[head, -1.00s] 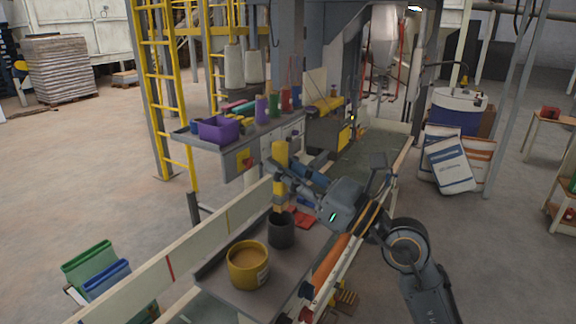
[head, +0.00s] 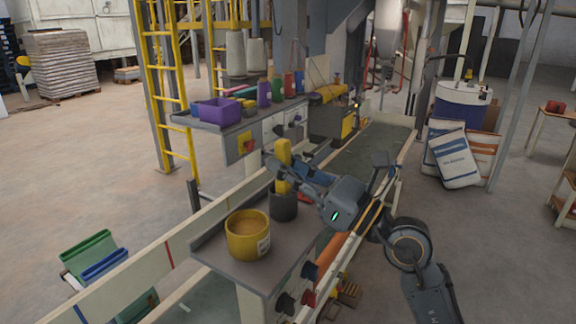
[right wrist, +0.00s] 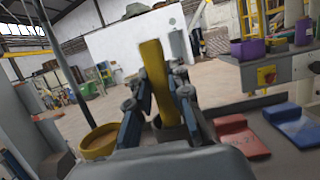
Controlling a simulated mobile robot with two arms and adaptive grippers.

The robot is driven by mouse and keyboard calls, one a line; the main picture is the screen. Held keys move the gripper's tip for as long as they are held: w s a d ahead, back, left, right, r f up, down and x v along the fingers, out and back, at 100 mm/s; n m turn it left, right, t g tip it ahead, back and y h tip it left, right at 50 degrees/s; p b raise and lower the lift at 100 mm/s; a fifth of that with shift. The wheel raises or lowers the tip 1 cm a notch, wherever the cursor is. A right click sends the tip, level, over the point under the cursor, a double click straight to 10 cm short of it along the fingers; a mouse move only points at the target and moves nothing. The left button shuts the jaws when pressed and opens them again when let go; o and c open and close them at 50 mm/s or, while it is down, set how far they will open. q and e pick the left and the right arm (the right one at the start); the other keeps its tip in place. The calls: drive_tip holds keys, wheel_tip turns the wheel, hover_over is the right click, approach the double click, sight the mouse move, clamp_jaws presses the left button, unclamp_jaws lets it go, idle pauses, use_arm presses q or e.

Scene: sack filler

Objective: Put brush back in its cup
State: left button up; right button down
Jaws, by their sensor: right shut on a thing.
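The brush (head: 283,153) has a thick yellow handle and stands nearly upright in my right gripper (head: 284,176). The right wrist view shows the yellow handle (right wrist: 155,75) between the two fingers (right wrist: 157,95), which are shut on it. The dark grey cup (head: 284,208) stands on the grey bench top directly below the gripper. The brush's lower end overlaps the cup's mouth and seems to be inside it; the bristles are hidden. In the right wrist view the cup (right wrist: 172,135) is mostly hidden behind the fingers. My left gripper is not in view.
A yellow tub (head: 248,240) with tan contents stands beside the cup on the bench top (head: 215,247). A red flat object (right wrist: 240,137) and a blue one (right wrist: 297,125) lie on the cup's other side. A purple bin (head: 220,111) sits on a shelf behind.

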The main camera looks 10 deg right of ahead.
drive_tip(key=shift+f+b, duration=0.5)
drive_tip(key=shift+f, duration=0.15)
drive_tip(key=c, duration=1.1)
unclamp_jaws()
drive_tip(key=shift+c, duration=0.2)
